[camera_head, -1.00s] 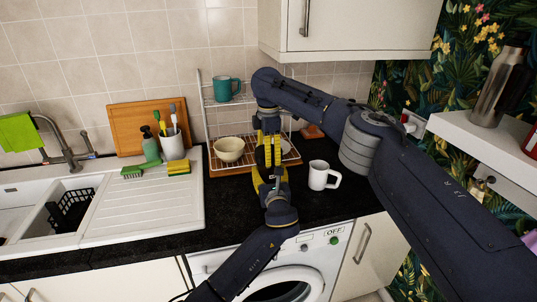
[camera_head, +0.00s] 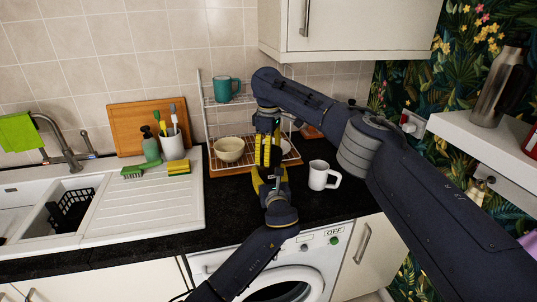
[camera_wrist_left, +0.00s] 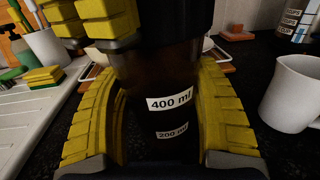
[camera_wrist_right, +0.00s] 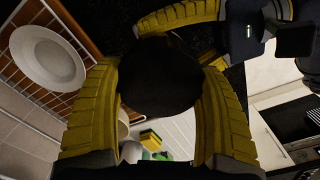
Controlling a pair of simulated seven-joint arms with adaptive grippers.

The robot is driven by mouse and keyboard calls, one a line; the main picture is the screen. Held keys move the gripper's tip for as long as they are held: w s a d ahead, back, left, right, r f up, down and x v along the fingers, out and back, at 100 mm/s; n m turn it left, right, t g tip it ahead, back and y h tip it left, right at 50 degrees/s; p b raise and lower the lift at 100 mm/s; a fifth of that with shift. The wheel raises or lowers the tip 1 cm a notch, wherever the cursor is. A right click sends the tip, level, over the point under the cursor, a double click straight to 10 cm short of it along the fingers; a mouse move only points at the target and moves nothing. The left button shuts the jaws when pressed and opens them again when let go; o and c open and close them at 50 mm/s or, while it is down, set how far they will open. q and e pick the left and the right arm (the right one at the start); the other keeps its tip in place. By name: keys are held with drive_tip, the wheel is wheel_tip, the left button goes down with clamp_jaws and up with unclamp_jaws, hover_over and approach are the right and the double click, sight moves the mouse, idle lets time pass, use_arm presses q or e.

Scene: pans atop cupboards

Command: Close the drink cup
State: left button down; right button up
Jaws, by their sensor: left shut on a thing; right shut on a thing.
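The drink cup (camera_wrist_left: 160,125) is dark, see-through brown, with 400 ml and 200 ml labels. It stands upright between the yellow fingers of my left gripper (camera_wrist_left: 155,130), which is shut on it. The black lid (camera_wrist_left: 170,25) is at the top of the cup in the left wrist view. My right gripper (camera_wrist_right: 160,110) is shut around the round black lid, which also shows in the right wrist view (camera_wrist_right: 160,75). In the head view my right gripper (camera_head: 267,150) sits directly above my left gripper (camera_head: 270,185); the fingers mostly hide cup and lid. I cannot tell whether the lid is seated.
A white mug (camera_head: 320,176) stands close on the right of the grippers. A wire rack with a cream bowl (camera_head: 229,149) and a teal mug (camera_head: 226,89) is behind. A sponge (camera_head: 179,168) lies on the white drainer (camera_head: 150,205) at left.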

use_arm(q)
drive_tip(key=shift+r, duration=0.1)
use_arm(e)
drive_tip(key=o, duration=1.3)
drive_tip(key=shift+o, duration=0.2)
drive_tip(key=shift+r, duration=2.25)
